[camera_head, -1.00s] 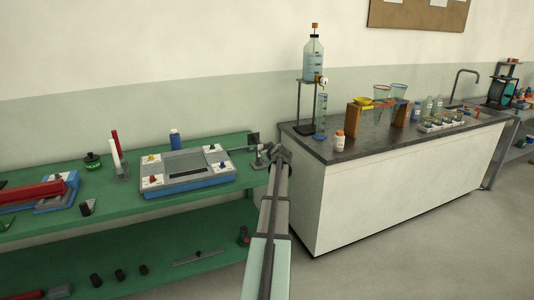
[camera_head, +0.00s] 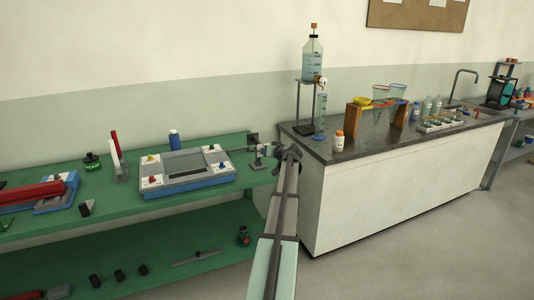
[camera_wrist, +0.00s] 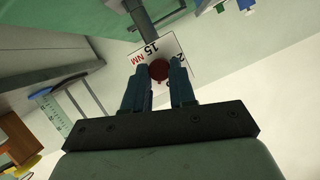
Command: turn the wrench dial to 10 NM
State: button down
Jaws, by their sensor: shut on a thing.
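The wrench dial has a white plate (camera_wrist: 168,50) in the wrist view, at the top centre. It carries the marking "15 NM" and a second marking that starts with "2" and is partly hidden by a finger. A dark red knob (camera_wrist: 159,71) sits on it between my fingers. My gripper (camera_wrist: 160,68) is shut on this knob, one finger on each side. In the head view my gripper (camera_head: 278,150) is at the right end of the green bench, beside the grey wrench (camera_head: 243,149) on a small stand. The dial face is not readable there.
A blue-and-grey instrument box (camera_head: 187,168) stands on the green bench (camera_head: 110,209) left of the wrench. A dark-topped counter (camera_head: 350,159) with a bottle stand and glassware lies close on the right. The floor in front is clear.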

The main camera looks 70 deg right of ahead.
jog(key=m+t, duration=0.1)
jog(key=m, duration=0.1)
jog(key=m+t+y, duration=0.1)
jog(key=m+t, duration=0.1)
jog(key=m, duration=0.1)
jog(key=m+t, duration=0.1)
jog(key=m, duration=0.2)
jog(key=shift+s+d+f+t+y, duration=0.2)
jog(key=shift+d+f+t+y, duration=0.1)
jog(key=shift+f+y, duration=0.1)
dwell(0.4)
jog(key=c, duration=0.9)
grip_release()
jog(key=shift+s+a, duration=0.1)
jog(key=v, duration=1.3)
jog(key=shift+s+a, duration=0.1)
jog(key=shift+s, duration=0.2)
